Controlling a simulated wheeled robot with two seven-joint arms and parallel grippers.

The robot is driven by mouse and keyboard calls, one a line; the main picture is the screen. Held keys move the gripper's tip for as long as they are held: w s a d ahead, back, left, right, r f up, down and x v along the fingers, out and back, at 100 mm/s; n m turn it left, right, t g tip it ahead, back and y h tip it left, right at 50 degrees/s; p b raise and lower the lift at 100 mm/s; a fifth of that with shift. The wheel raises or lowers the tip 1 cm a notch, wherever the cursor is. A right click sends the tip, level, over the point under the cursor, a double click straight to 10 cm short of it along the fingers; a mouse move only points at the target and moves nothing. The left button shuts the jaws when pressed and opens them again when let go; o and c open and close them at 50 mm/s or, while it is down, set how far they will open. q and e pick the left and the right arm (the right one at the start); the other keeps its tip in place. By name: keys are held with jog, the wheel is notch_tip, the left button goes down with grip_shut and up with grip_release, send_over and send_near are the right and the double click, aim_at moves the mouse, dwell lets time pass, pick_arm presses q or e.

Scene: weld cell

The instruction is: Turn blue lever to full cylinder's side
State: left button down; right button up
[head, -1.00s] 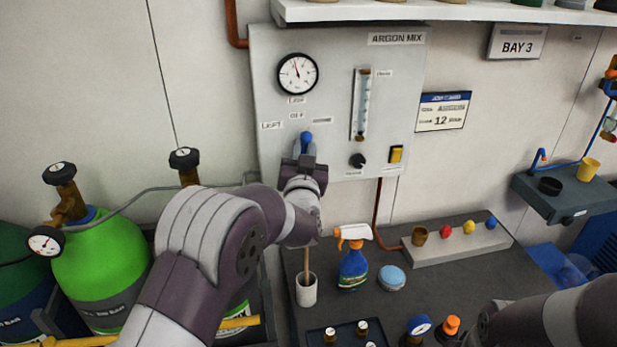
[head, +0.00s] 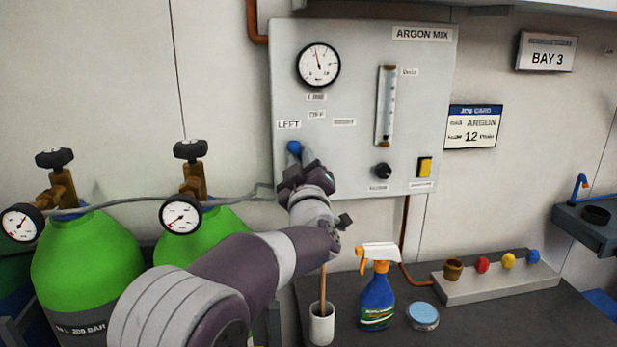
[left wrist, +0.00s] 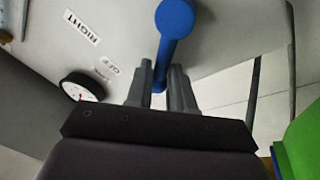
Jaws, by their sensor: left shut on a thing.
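The blue lever (head: 294,148) is on the grey ARGON MIX panel (head: 350,185), just below the LEFT label (head: 288,125) and left of the OFF label (head: 317,114). In the left wrist view its round blue end (left wrist: 175,20) and shaft show. My left gripper (head: 297,168) is shut on the lever; in the left wrist view the fingers (left wrist: 160,88) flank its shaft. Two green cylinders stand at left, with a left gauge (head: 22,222) and a right gauge (head: 181,215). The right gauge's needle points to the lower left; the left needle is hard to read. My right gripper is out of view.
A spray bottle (head: 377,295), a white cup (head: 321,325) with a stick and a round tin (head: 422,316) stand on the dark bench below. A black knob (head: 383,170) and yellow switch (head: 424,167) are right of the lever.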

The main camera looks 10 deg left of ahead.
pick_arm(q)
jog(key=shift+s+a+r+n+y+b, duration=0.1)
jog(key=shift+a+n+y+b, duration=0.1)
jog(key=shift+n+b, duration=0.3)
jog(key=shift+s+a+r+n+y+b, duration=0.15)
jog(key=shift+n+y+b, duration=0.1)
jog(key=shift+n, duration=0.35)
jog(key=shift+f, duration=0.1)
jog(key=c, duration=1.2)
grip_release()
jog(key=shift+o, duration=0.5)
jog(key=shift+s+a+f, duration=0.1)
jog(key=shift+s+a, duration=0.05)
jog(key=shift+a, duration=0.15)
jog(key=b+v, duration=0.2)
jog(key=v, duration=1)
jog(key=shift+s+d, duration=0.2)
jog(key=shift+s, duration=0.15)
